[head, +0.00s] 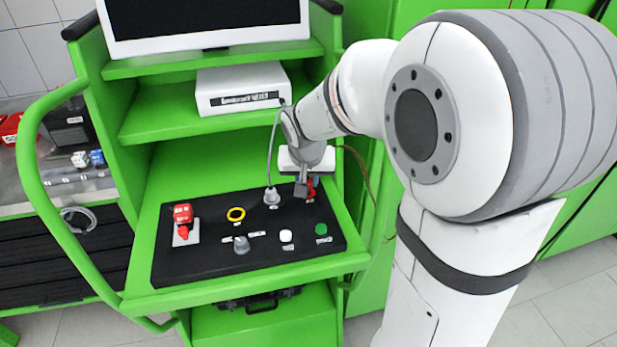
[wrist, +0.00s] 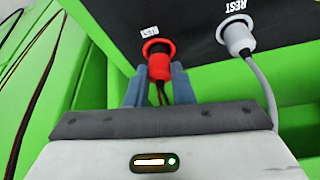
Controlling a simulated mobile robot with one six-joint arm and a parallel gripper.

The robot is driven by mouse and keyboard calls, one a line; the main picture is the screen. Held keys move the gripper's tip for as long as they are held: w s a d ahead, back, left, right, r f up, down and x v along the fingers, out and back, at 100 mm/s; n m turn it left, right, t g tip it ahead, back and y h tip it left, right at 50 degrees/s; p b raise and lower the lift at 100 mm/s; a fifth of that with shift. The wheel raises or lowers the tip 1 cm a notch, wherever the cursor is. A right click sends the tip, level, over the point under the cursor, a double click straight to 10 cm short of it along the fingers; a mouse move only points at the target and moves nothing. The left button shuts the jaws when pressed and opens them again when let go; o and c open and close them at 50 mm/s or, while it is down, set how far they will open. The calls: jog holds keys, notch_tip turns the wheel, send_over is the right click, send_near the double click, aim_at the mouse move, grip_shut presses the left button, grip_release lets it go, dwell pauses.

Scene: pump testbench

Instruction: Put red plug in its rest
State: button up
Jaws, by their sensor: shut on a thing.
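The red plug (wrist: 160,66) stands at a red-rimmed socket in the black panel (head: 200,262) and appears to sit in it. How deep it sits is hard to tell. A small white label (wrist: 149,31), upside down in the wrist view and seeming to read TEST, is beside that rim. My gripper (wrist: 158,78) is shut on the red plug, with one finger on each side. In the head view my gripper (head: 304,186) is over the panel's back right and partly hides the red plug (head: 312,187). Dark leads run from the plug between the fingers.
A grey plug (wrist: 238,38) with a grey cable sits in the neighbouring socket, by a REST label (wrist: 236,7). The panel also bears a red switch (head: 182,214), a yellow ring (head: 236,214), a grey knob (head: 241,245), and white (head: 286,236) and green (head: 321,230) buttons.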

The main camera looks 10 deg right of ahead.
jog(key=shift+f+b, duration=0.55)
jog(key=shift+f, duration=0.15)
jog(key=o, duration=1.3)
jog(key=shift+r, duration=0.15)
jog(key=shift+r+p, duration=2.65)
jog(key=shift+r, duration=1.3)
